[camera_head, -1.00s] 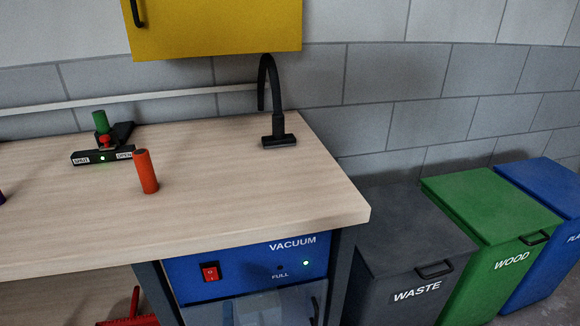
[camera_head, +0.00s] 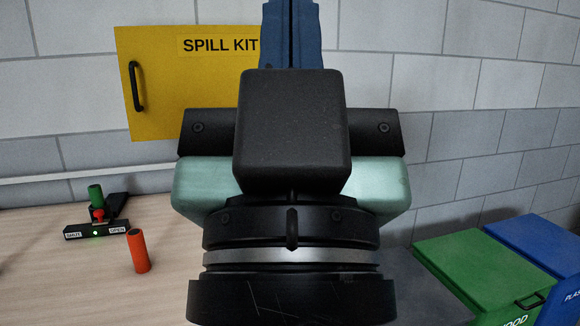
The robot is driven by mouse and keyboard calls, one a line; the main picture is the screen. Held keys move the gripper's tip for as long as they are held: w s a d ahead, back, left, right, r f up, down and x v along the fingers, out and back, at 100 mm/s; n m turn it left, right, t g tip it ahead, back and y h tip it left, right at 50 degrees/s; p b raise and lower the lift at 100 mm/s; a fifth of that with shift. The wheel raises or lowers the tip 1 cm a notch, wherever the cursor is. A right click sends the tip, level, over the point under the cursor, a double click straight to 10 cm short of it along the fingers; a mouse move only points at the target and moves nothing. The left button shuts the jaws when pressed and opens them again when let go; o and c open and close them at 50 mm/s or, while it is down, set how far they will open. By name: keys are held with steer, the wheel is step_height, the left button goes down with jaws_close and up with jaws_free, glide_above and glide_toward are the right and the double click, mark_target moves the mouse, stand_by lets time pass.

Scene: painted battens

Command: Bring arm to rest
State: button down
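My gripper (camera_head: 291,32) fills the middle of the head view, seen from behind and pointing up. It has a black and pale green body and blue fingers. The fingers lie side by side with only a thin dark seam between them, so it looks shut. No held thing shows; the fingertips run out at the top edge. The gripper covers part of the yellow spill kit cabinet (camera_head: 160,85) and hides the right part of the workbench.
The wooden workbench (camera_head: 50,280) is at lower left, with an orange cylinder (camera_head: 138,251) standing on it. Green (camera_head: 485,275) and blue (camera_head: 540,250) bins stand at lower right.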

step_height(320, 180, up, 18)
steer(key=p, duration=1.6)
